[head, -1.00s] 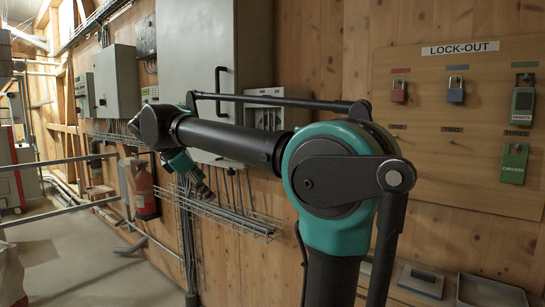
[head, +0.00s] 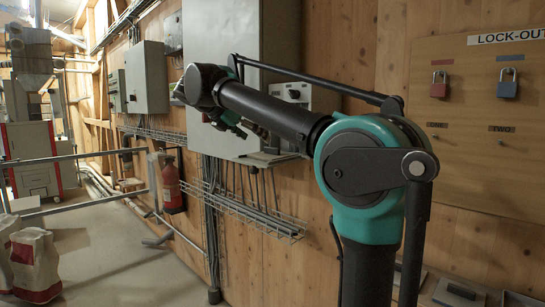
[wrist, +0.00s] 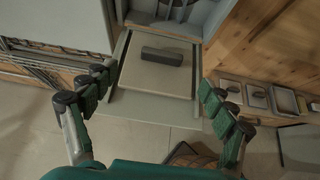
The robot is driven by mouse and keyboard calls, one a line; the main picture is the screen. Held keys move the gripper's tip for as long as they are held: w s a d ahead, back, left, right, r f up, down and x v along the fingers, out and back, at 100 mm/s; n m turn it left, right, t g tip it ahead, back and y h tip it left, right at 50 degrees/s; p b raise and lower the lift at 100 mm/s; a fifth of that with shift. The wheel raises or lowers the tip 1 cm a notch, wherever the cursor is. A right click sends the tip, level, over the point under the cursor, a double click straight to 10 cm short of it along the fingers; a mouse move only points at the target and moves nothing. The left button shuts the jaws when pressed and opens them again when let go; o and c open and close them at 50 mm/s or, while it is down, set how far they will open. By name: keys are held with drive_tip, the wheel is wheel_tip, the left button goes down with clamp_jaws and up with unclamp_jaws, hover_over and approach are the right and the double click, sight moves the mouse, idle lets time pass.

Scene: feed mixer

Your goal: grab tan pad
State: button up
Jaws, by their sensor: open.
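In the wrist view, my gripper (wrist: 158,88) is open, with its green-padded fingers wide apart and nothing between the tips. Ahead of it is a flat beige panel (wrist: 150,82) on a grey shelf or tray, with a dark grey block (wrist: 162,56) lying across it. I cannot tell for certain whether this beige panel is the tan pad. In the head view, my gripper (head: 232,122) shows small and partly hidden by my arm, in front of the grey wall cabinet. The panel and block cannot be made out there.
Small trays (wrist: 284,100) sit on a ledge at the right in the wrist view. In the head view are a wire rack (head: 255,215), a red extinguisher (head: 172,188), railings, white sacks (head: 36,262) and the lock-out board (head: 490,120).

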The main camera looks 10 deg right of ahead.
sight(271, 148)
drive_tip(key=x, duration=0.8)
drive_tip(key=shift+s+d, duration=0.15)
drive_tip(key=shift+d, duration=0.05)
drive_tip(key=c, duration=1.2)
